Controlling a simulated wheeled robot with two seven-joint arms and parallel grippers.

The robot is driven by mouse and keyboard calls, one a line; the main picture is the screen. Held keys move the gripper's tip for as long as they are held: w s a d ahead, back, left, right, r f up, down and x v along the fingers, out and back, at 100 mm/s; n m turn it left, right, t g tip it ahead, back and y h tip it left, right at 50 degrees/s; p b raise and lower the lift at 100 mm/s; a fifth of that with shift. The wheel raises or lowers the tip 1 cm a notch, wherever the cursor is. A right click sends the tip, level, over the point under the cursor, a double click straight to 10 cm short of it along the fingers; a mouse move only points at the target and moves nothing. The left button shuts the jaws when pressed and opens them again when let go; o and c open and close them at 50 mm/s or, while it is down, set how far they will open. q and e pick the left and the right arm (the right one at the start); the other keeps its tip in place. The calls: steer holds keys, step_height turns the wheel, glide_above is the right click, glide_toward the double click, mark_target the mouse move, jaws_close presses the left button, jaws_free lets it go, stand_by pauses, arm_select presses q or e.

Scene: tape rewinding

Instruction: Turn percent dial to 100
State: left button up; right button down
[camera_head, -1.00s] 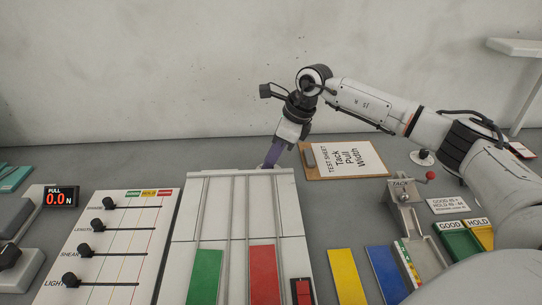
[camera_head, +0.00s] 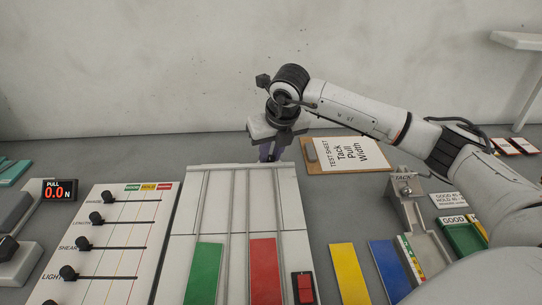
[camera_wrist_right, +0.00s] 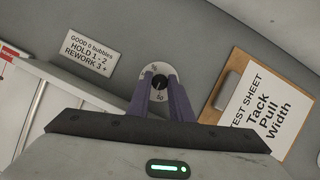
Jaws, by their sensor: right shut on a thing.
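The percent dial (camera_wrist_right: 150,71) shows in the right wrist view as a pale round plate with small numbers, one of which looks like 50, and a dark knob (camera_wrist_right: 160,82) at its middle. My right gripper (camera_wrist_right: 160,88) has its purple fingers on both sides of the knob and is shut on it. In the head view the right gripper (camera_head: 271,152) points down behind the far edge of the white board, and the dial is hidden there. The pointer's exact reading is too small to tell. My left gripper is not in view.
The white board (camera_head: 184,222) with green and red strips stands in front of the right gripper. A test sheet clipboard (camera_head: 345,155) lies just right of it. A slider panel (camera_head: 150,205) is at left, and a tack lever device (camera_head: 408,190) at right.

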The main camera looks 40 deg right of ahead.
steer(key=m+h, duration=0.1)
steer(key=m, duration=0.1)
steer(key=m+b, duration=0.1)
steer(key=m, duration=0.1)
steer(key=shift+w+a+m+g+h, duration=0.1)
steer(key=shift+a+m+g+h, duration=0.1)
steer(key=shift+m+g+h, duration=0.15)
steer(key=m, duration=0.2)
steer(key=shift+m+g+h+b, duration=0.3)
steer(key=shift+m+g+h, duration=0.05)
steer(key=shift+w+r+m+g+h, duration=0.1)
steer(key=shift+m+g+h, duration=0.2)
steer(key=shift+m, duration=0.6)
steer(key=m+g, duration=0.2)
steer(key=m, duration=0.4)
steer(key=shift+w, duration=0.1)
arm_select(q)
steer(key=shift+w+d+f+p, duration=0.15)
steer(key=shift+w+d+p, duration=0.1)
steer(key=shift+p, duration=0.05)
arm_select(e)
steer(key=shift+m+g, duration=0.7)
steer(key=shift+m, duration=0.7)
steer(key=c, duration=1.6)
jaws_free()
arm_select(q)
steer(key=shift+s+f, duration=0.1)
